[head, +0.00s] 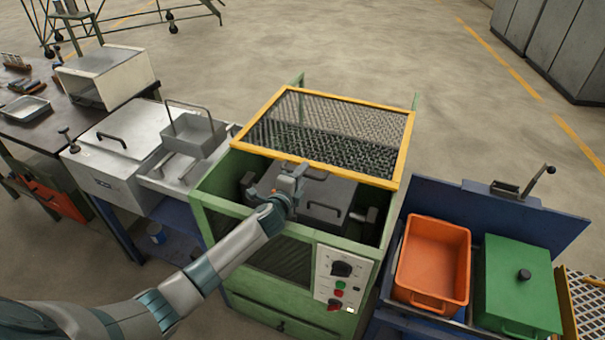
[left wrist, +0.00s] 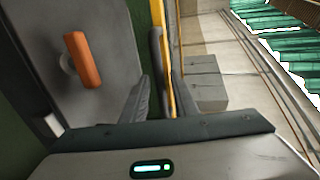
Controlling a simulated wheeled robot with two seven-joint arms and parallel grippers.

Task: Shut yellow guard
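The yellow guard (head: 408,140) is a yellow frame with dark mesh, raised at the back of the green machine (head: 215,205). The machine's front opening is uncovered, with a grey block inside (head: 330,195). My left gripper (head: 298,168) is over the opening, at the guard's front bar. In the left wrist view, the fingers (left wrist: 163,100) are apart, and a yellow bar of the guard (left wrist: 168,60) runs between them. Whether they touch it is unclear. An orange handle (left wrist: 82,60) on a grey surface is to the left. My right gripper is not in view.
A control panel (head: 338,280) is on the machine's front. An orange bin (head: 433,255) and green lidded box (head: 518,285) stand to the right. A grey metal box (head: 125,150) and wire-handled tray (head: 193,135) stand to the left. Open floor lies behind.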

